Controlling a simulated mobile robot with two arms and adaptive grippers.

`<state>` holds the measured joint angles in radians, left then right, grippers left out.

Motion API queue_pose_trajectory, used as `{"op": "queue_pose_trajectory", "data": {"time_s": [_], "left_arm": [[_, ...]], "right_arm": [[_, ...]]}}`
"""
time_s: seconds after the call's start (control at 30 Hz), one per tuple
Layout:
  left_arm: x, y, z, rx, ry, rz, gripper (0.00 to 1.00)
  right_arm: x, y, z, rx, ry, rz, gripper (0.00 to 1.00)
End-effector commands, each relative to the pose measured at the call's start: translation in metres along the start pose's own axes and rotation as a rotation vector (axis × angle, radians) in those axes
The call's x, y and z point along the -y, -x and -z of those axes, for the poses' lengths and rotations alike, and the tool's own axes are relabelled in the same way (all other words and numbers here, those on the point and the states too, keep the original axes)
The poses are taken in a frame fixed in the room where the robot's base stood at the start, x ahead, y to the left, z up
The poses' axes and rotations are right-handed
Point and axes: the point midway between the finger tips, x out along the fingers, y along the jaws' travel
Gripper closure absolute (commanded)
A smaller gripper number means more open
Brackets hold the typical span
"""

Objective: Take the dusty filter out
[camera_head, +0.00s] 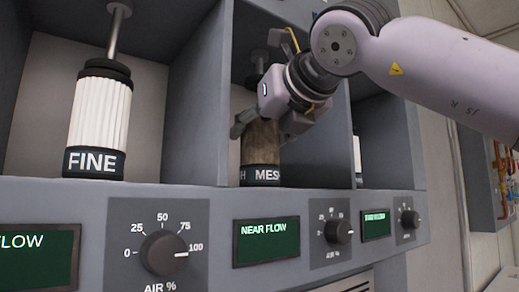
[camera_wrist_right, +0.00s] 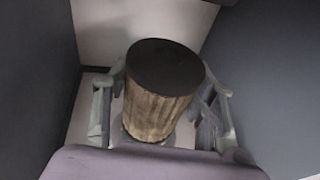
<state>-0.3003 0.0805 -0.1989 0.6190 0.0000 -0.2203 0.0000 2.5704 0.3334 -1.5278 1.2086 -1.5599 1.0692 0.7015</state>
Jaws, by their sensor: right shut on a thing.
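The dusty filter (camera_head: 261,148) is a brown pleated cylinder with a dark base band lettered "MESH", partly covered by my gripper. It stands in the middle bay in the head view. In the right wrist view the filter (camera_wrist_right: 155,110) shows its black top cap and stained brown pleats, between the two fingers. My right gripper (camera_head: 266,126) reaches into the bay from the upper right and is shut on the filter. It also shows in the right wrist view (camera_wrist_right: 160,115). My left gripper is in neither view.
A clean white filter (camera_head: 98,118) marked "FINE" stands in the left bay under a metal rod. Grey partition walls (camera_head: 196,95) stand close on both sides of the middle bay. Below are knobs (camera_head: 164,252) and a green "NEAR FLOW" display (camera_head: 266,241). The right bay is mostly hidden.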

Motion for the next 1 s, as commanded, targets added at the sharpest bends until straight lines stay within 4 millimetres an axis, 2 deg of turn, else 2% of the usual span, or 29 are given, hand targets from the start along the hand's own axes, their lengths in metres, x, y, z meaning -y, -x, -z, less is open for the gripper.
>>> {"op": "queue_pose_trajectory", "data": {"time_s": [0.43, 0.73, 0.9, 1.0], "left_arm": [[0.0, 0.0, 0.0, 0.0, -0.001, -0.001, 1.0], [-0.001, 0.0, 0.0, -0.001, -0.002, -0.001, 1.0], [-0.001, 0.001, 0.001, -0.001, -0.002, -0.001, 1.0], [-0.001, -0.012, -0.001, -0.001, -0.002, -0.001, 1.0]], "right_arm": [[0.0, 0.001, -0.001, 0.002, 0.0, 0.0, 0.82], [0.0, 0.001, -0.004, 0.003, -0.001, 0.0, 0.82], [-0.001, 0.004, -0.017, 0.004, -0.002, -0.001, 0.82], [0.0, 0.024, -0.009, 0.007, 0.001, -0.001, 0.82]]}}
